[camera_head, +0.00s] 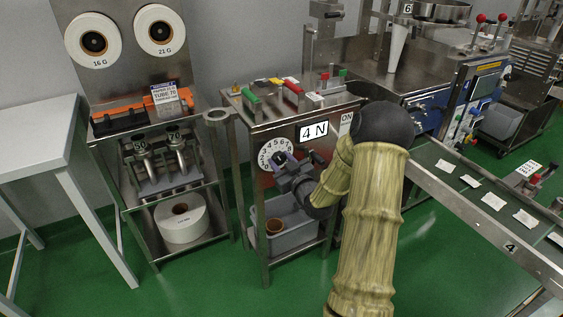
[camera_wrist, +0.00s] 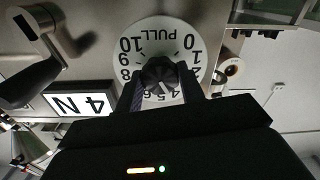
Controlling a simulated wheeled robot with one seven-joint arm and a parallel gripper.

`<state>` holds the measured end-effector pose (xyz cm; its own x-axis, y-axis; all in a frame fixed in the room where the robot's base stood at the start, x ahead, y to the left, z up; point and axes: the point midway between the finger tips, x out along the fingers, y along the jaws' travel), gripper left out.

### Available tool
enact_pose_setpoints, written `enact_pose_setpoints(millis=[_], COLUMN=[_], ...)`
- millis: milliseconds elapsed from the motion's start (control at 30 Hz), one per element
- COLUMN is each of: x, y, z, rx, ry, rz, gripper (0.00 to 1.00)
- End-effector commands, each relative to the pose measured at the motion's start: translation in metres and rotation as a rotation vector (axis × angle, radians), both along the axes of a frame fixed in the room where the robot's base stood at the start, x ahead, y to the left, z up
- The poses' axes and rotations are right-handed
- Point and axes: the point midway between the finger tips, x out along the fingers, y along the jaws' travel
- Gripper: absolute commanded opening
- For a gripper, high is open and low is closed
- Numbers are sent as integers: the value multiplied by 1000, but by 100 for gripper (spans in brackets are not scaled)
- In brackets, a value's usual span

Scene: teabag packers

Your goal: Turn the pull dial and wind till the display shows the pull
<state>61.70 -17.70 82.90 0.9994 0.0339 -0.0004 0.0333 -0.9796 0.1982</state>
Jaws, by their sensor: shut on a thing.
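The pull dial (camera_wrist: 148,28) is a white disc with black numbers from 0 to 10 and the word PULL, on the steel front of the middle stand; it also shows in the head view (camera_head: 265,155). Its dark knob (camera_wrist: 160,72) is between the fingers of my gripper (camera_wrist: 162,88), which is shut on it. In the head view my gripper (camera_head: 283,165) covers the dial's lower right. The display (camera_head: 314,131) reads 4 N; it appears upside down in the wrist view (camera_wrist: 80,98). A grey crank handle (camera_wrist: 40,62) stands beside the dial in the wrist view.
Red and green handled parts (camera_head: 292,88) lie on the stand's top. A grey bin (camera_head: 290,232) sits on its lower shelf. A spool rack stands left, a conveyor (camera_head: 480,215) with packets right.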

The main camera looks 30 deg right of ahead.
Motion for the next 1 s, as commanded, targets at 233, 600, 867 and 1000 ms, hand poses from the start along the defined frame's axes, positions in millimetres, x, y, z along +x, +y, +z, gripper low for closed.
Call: enact_pose_setpoints(millis=[233, 600, 867, 1000], x=[0, 0, 0, 0], y=[0, 0, 0, 0], z=[1, 0, 0, 0], rx=[147, 446, 464, 463], ry=[5, 15, 16, 16], rz=[0, 0, 0, 0], gripper=[16, 16, 16, 50])
